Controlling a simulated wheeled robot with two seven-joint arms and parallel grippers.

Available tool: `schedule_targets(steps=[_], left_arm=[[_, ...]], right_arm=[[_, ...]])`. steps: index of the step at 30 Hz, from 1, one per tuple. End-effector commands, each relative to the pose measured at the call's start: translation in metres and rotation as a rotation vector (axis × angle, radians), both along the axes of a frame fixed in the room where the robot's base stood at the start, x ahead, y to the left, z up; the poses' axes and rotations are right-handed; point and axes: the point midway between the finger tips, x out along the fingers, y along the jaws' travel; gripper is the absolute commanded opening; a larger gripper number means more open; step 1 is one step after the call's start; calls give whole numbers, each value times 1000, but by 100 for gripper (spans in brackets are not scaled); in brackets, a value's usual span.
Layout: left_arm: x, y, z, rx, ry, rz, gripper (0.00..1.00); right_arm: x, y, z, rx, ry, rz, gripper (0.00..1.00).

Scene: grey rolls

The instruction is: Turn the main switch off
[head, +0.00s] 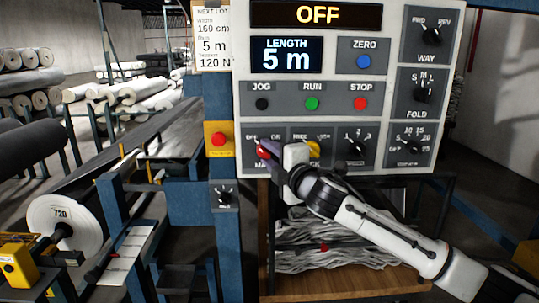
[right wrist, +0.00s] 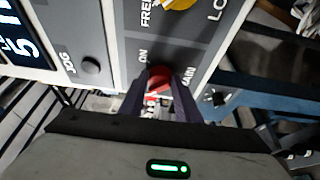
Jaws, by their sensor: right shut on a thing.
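The main switch is a red knob (head: 262,152) at the bottom left of the white control panel, partly hidden by my gripper. In the right wrist view the red knob (right wrist: 159,75) sits between my two dark fingers, beside the labels ON and MAIN. My right gripper (head: 268,147) is shut on this knob; it also shows in the right wrist view (right wrist: 160,88). Which label the knob points to, I cannot tell. The display (head: 318,15) at the top of the panel reads OFF. My left gripper is not in view.
A yellow knob (head: 313,149) is just right of the main switch, partly behind my gripper. A red button on a yellow box (head: 219,140) is close on the left. Green RUN (head: 312,103) and red STOP (head: 360,104) buttons are above.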

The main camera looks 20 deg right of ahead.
Motion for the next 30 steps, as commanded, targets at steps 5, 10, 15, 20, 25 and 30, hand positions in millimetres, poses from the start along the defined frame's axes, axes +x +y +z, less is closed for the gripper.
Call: schedule_targets(steps=[5,10,15,20,25,30], left_arm=[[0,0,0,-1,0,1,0],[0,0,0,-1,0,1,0],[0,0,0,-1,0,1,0],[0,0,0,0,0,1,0],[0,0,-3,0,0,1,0],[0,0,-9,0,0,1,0]], right_arm=[[0,-1,-1,-4,2,-2,7],[0,-1,-1,-3,1,-2,45],[0,0,0,-2,0,-1,48],[-1,0,0,-1,0,-1,48],[-13,-2,-1,-2,-1,0,48],[-42,-5,-2,-3,0,0,48]])
